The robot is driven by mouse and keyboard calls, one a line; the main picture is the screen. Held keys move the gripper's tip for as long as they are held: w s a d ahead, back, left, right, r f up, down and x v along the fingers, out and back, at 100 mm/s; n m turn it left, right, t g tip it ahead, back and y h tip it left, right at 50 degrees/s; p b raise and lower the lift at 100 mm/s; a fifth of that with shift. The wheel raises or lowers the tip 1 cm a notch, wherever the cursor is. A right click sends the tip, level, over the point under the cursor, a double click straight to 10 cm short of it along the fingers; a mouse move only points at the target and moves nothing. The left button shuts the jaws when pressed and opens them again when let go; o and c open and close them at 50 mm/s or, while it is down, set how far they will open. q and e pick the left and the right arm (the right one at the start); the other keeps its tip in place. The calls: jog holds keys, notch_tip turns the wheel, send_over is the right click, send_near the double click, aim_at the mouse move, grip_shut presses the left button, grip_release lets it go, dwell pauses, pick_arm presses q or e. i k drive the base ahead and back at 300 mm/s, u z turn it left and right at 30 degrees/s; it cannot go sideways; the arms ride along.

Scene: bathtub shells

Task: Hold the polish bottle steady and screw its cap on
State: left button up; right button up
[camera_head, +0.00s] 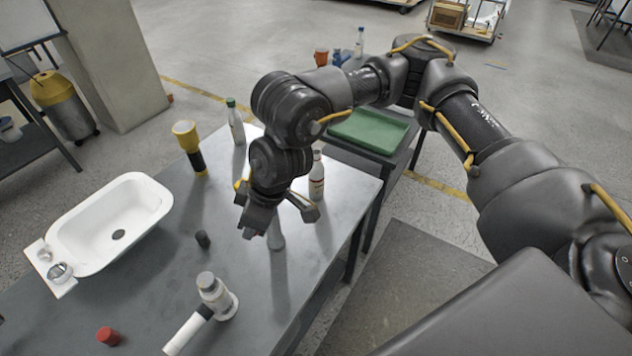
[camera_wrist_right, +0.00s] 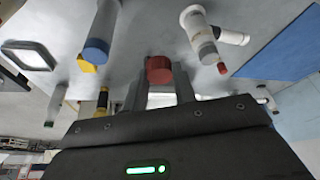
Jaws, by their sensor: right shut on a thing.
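My right gripper (camera_head: 277,213) hangs over the metal table, pointing down. In the right wrist view the gripper (camera_wrist_right: 158,86) is shut on a red cap (camera_wrist_right: 158,70) at its fingertips; the head view hides this cap. A pale grey tapered thing (camera_head: 276,237) shows just below the fingers; I cannot tell whether it touches the gripper. A white bottle with a reddish label (camera_head: 316,178) stands beside the gripper. Which bottle is the polish bottle is unclear. A white cylinder with a blue end (camera_wrist_right: 96,48) shows in the wrist view. My left gripper is not in view.
A white basin (camera_head: 155,190) lies at the left. A small dark cap (camera_head: 203,239), a grey-topped fitting (camera_head: 208,288) and another red cap (camera_head: 108,336) are nearer. A green tray (camera_head: 368,131) is behind.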

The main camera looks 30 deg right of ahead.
aim_at(316, 178)
jog(key=u, duration=3.5)
jog(key=k, duration=2.7)
jog(key=z, duration=1.85)
